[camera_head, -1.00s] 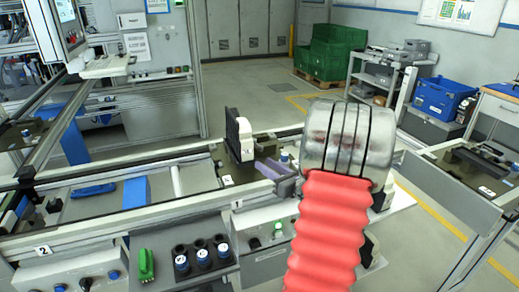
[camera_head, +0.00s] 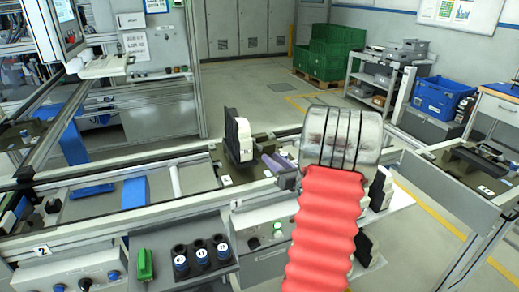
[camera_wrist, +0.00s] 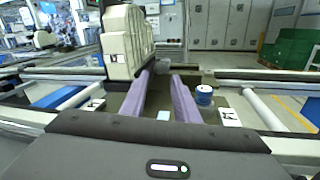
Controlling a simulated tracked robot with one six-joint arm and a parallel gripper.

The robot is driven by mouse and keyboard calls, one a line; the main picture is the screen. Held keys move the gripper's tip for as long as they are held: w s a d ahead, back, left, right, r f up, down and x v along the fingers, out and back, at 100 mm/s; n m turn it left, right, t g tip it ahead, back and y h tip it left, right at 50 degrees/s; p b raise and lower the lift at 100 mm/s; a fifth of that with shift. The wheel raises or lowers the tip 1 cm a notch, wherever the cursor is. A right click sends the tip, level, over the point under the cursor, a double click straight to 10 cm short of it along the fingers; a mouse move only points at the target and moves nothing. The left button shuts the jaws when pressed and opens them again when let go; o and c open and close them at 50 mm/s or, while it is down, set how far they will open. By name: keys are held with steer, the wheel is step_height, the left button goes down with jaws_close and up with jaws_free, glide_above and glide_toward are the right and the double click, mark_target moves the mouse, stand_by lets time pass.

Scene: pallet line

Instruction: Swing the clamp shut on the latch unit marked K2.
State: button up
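A latch unit with an upright white-and-black clamp arm (camera_head: 240,138) stands on the line left of my gripper. In the wrist view the clamp arm (camera_wrist: 128,42) rises close to the left finger, with a small dark marking I cannot read clearly. My gripper (camera_wrist: 163,78) has two purple fingers held apart, with nothing seen between them. In the head view, the fingers (camera_head: 273,163) show low beside the clamp's right side; I cannot tell if they touch it. A blue knob (camera_wrist: 204,94) is right of the right finger. Tags lie on either side; I cannot read them surely.
A second white-and-black clamp (camera_head: 379,188) is partly hidden behind my arm. A tray with several blue-topped cylinders (camera_head: 202,256) and a green part (camera_head: 145,264) sits in front. Rails run across the line. Green crates (camera_head: 330,50) stand far back on the floor.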

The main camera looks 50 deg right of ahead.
mark_target(261, 150)
steer(key=x, duration=0.9)
steer(key=shift+w+f, duration=0.1)
steer(key=shift+w, duration=0.05)
jaws_close()
